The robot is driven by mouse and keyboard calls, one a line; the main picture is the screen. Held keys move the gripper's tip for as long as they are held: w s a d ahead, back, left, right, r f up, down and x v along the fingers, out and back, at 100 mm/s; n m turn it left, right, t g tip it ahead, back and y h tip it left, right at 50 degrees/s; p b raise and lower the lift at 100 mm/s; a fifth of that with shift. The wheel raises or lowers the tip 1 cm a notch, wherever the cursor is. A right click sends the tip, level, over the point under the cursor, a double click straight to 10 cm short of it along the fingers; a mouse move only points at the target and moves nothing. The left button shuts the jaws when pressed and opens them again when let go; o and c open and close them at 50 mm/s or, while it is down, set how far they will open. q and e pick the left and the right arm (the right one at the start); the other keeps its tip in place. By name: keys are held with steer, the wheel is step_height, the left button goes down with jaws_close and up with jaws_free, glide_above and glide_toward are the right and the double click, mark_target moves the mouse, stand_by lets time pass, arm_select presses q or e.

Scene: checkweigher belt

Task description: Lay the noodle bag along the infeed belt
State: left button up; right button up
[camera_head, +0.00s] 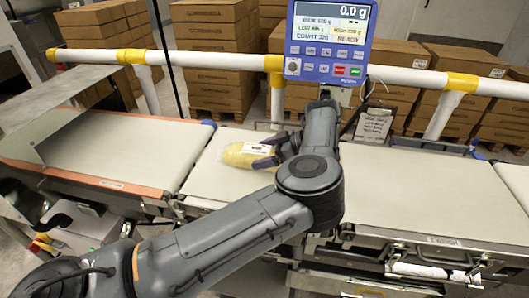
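The noodle bag (240,155) is a yellow, clear-wrapped pack with a white label. It is at the left part of the middle belt section (215,180), lying roughly left to right; I cannot tell whether it touches the belt. My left gripper (263,151) is at the bag's right end, with one dark finger on the far side and one on the near side. Whether the fingers press on the bag is unclear. My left forearm hides part of the belt to the right. My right gripper is not in view. Another belt (120,150) with orange edges runs at the left and is bare.
A blue weighing display (328,45) reading 0.0 g stands behind the belt. A white and yellow rail (200,59) runs along the back, with stacked cartons (210,50) beyond. The right belt (420,195) is clear. A paper tag (374,122) hangs behind it.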

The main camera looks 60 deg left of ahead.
arm_select(q)
steer(key=shift+r, duration=0.15)
steer(key=shift+w+d+r, duration=0.1)
steer(key=shift+r, duration=0.1)
steer(key=p+v, duration=0.3)
steer(key=v, duration=0.8)
steer(key=shift+w+d+p, duration=0.1)
steer(key=shift+w+p, duration=0.1)
steer(key=shift+p, duration=0.15)
steer(key=shift+d+r, duration=0.1)
